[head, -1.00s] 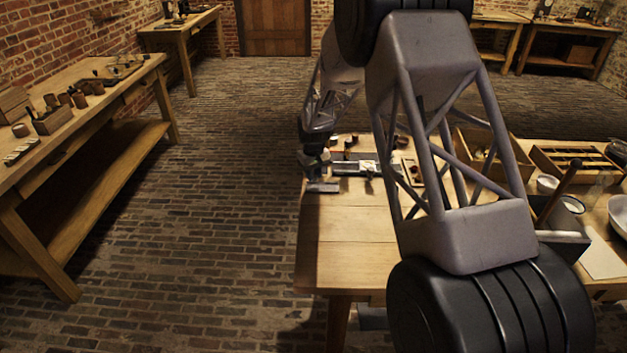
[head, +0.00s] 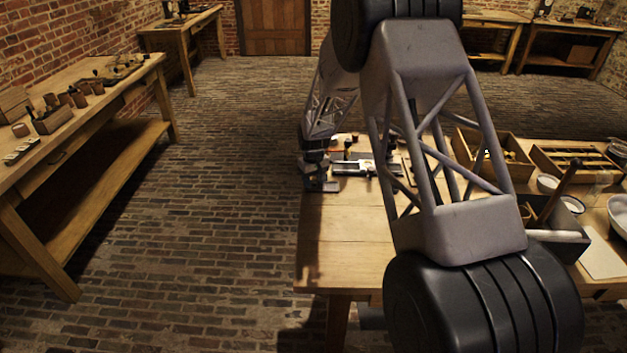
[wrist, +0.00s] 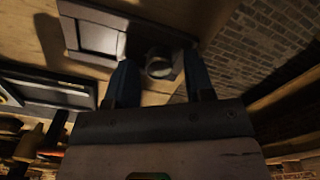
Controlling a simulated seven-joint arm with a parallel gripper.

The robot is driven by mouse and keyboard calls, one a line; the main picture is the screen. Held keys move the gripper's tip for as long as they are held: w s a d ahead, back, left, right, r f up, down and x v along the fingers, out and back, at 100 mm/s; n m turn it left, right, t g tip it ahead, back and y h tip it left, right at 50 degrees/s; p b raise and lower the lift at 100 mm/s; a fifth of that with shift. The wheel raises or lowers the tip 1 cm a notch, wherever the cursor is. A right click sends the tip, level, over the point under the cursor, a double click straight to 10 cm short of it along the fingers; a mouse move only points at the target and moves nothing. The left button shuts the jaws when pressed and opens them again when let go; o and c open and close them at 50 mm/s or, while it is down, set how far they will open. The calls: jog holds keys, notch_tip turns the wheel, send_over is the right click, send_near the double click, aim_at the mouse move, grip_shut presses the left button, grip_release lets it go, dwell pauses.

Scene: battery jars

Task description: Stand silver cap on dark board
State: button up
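In the wrist view, my gripper (wrist: 159,66) has its two blue fingers apart. A small round grey piece with a darker middle, seemingly the silver cap (wrist: 160,66), shows between the fingertips, with narrow gaps on both sides. I cannot tell whether it stands or lies. In the head view, my gripper (head: 319,184) is low over the table's far left edge; the cap cannot be made out there. A dark framed panel (wrist: 60,88) is at the left of the wrist view; I cannot tell whether it is the dark board.
A pale block with a dark frame (wrist: 97,37) lies close to the left finger. The wooden table (head: 340,235) has clear room in front. Its left edge drops to the brick floor (head: 230,180). Wooden trays (head: 575,160) and bowls stand at the right.

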notch_tip(320, 180, up, 12)
dwell(1.0)
jog(key=shift+r, duration=0.1)
dwell(0.6)
